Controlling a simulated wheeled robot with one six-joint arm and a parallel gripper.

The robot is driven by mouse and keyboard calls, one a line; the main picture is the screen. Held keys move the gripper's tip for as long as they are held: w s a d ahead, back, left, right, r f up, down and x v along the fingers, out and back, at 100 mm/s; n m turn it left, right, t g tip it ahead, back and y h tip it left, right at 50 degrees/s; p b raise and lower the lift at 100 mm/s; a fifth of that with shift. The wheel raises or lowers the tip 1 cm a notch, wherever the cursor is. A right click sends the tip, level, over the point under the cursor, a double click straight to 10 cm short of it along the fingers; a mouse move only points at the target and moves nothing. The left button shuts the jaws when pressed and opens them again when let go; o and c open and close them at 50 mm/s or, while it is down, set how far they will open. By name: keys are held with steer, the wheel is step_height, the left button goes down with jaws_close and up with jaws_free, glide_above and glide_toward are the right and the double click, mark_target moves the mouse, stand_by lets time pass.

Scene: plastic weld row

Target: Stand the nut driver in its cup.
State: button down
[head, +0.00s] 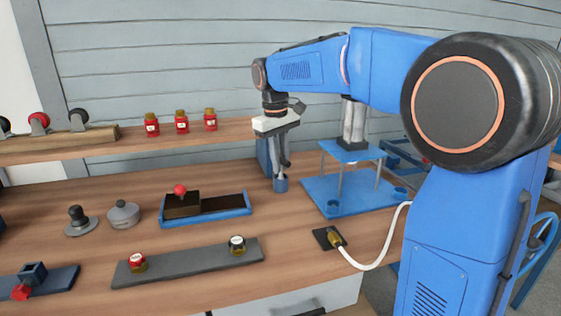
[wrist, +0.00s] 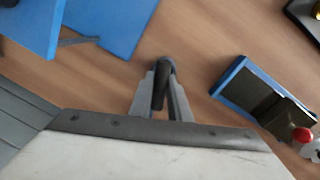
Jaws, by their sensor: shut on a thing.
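My gripper (head: 282,162) points down over the back of the bench and is shut on the nut driver. In the wrist view the nut driver (wrist: 163,78) is a dark, rounded stick between the two grey fingers (wrist: 163,98). In the head view only a dark sliver of it shows between the fingers. A small blue cup (head: 280,185) stands on the bench directly below the fingers. The fingers and driver overlap its top in the picture, so I cannot tell whether the driver's lower end is inside it.
A blue tray with a dark block and red knob (head: 183,203) is left of the cup. A blue press stand (head: 350,195) is to its right. A grey strip (head: 190,264) with two small jars lies in front. Red jars (head: 181,122) stand on the rear shelf.

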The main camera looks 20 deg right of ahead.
steer(key=shift+f, duration=0.25)
stand_by(0.4)
steer(key=c, duration=1.2)
jaws_free()
steer(key=shift+r, duration=3.5)
